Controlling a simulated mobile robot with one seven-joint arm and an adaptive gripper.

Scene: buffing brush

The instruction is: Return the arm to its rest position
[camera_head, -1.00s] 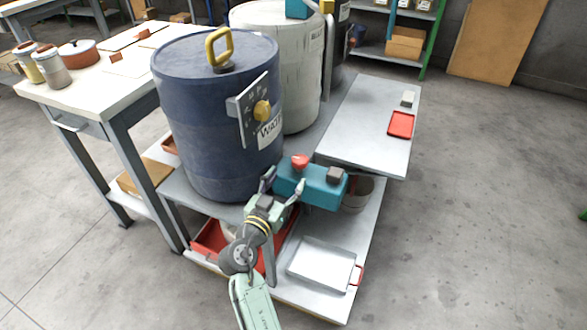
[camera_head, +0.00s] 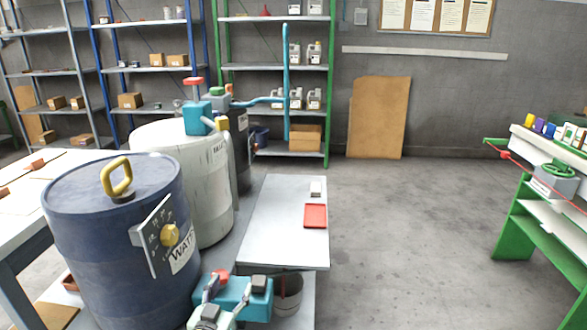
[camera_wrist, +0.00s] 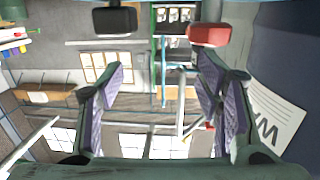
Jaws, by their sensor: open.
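My gripper (camera_head: 224,295) is at the bottom edge of the head view, in front of a teal block (camera_head: 232,292) with a red knob (camera_head: 221,274) and a dark grey cap (camera_head: 260,284). In the wrist view the two padded fingers of my gripper (camera_wrist: 165,88) stand wide apart with nothing between them. The red knob (camera_wrist: 209,33) and the dark cap (camera_wrist: 115,19) show at the top of that view, beyond the fingers. Most of my arm is below the head view's edge. I cannot tell whether a fingertip touches the block.
A blue drum (camera_head: 110,235) with a yellow handle stands close to the left of my gripper. A pale drum (camera_head: 190,175) stands behind it. A grey bench top (camera_head: 275,235) holds a red tray (camera_head: 315,216). A green stand (camera_head: 515,220) is at right; the floor between is clear.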

